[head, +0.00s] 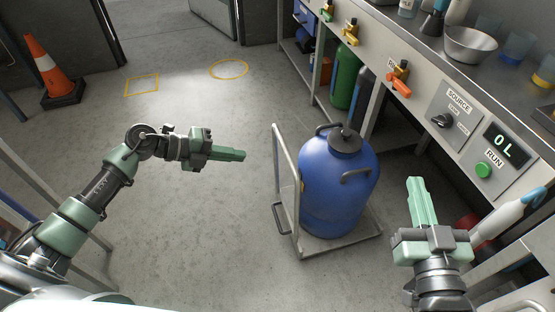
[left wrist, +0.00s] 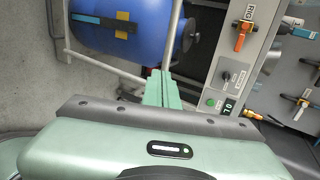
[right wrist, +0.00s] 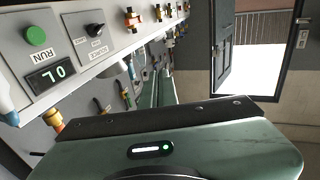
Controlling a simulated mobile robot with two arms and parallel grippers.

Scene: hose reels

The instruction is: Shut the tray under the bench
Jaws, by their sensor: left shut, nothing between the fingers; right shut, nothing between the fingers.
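The tray (head: 352,240) is a low grey metal platform on the floor, standing out in front of the bench (head: 440,60). A tall blue drum (head: 335,195) with black handles stands upright on it. A grey upright frame (head: 278,150) with a low handle (head: 280,218) is on its left side. My left gripper (head: 241,155) is shut and empty, left of the frame and apart from it. It also shows in the left wrist view (left wrist: 162,78), with the drum beyond. My right gripper (head: 416,181) is shut and empty, right of the drum, near the bench front.
The bench front carries coloured valves, a source dial (head: 442,120) and a green run button (head: 484,170). A green cylinder (head: 345,75) stands under the bench. A traffic cone (head: 50,72) is at far left. The floor left of the tray is clear.

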